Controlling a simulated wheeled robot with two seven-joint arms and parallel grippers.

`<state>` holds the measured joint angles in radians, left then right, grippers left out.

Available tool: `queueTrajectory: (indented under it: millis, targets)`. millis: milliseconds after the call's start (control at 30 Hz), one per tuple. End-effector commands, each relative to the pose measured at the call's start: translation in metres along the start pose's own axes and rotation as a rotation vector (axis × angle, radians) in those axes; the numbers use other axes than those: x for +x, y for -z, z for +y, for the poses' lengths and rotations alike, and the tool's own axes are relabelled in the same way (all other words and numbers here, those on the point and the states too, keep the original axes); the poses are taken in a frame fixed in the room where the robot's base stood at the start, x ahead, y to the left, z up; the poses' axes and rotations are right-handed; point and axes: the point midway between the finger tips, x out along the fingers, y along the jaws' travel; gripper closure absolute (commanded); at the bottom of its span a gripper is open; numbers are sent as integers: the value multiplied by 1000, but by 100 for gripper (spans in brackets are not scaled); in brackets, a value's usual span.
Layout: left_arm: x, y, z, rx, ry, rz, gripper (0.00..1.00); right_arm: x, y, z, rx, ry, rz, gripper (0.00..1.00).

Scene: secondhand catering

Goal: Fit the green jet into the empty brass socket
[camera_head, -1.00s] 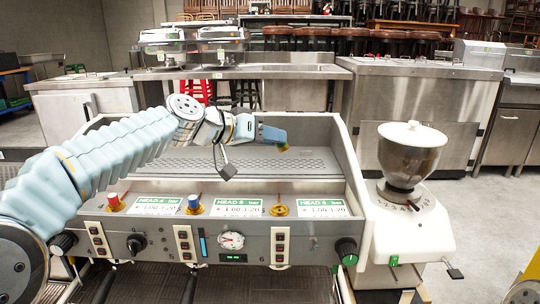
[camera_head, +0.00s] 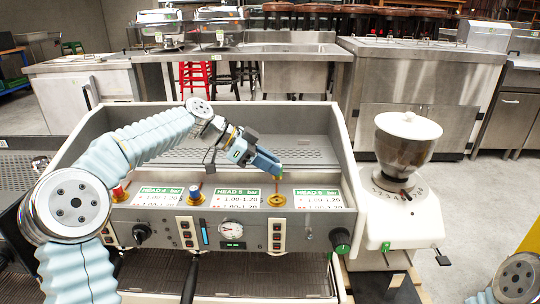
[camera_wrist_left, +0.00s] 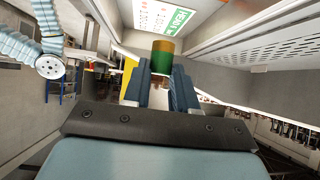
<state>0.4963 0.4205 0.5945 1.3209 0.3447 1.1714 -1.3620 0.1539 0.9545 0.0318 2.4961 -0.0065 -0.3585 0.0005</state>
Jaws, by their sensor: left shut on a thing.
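My left gripper (camera_head: 275,168) is shut on the green jet (camera_wrist_left: 162,60). In the left wrist view the jet sticks out beyond the fingertips, with a brass-orange end (camera_wrist_left: 162,45) outermost. In the head view only a small part of it shows under the fingertips. The empty brass socket (camera_head: 277,200) sits on the machine's ledge between two HEAD cards, just below the gripper. A gap shows between jet and socket. The red-topped jet (camera_head: 119,195) and the blue-topped jet (camera_head: 195,196) stand in brass sockets further left. My right gripper is out of view.
The HEAD card (camera_head: 317,199) lies right of the socket, another (camera_head: 237,198) left of it. The front panel (camera_head: 262,236) carries switches, a gauge and knobs. A grinder with a hopper (camera_head: 402,150) stands at the right. The tray behind the ledge is clear.

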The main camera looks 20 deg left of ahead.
Motion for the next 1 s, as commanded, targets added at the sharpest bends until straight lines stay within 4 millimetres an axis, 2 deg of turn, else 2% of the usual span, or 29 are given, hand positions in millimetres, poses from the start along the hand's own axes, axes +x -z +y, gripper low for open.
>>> queueTrajectory:
  millis: [200, 1000]
  targets:
    - [8, -11, 0, -2, 2, 2, 100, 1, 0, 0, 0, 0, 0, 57]
    - [38, -53, 0, -2, 4, 3, 100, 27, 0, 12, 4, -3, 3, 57]
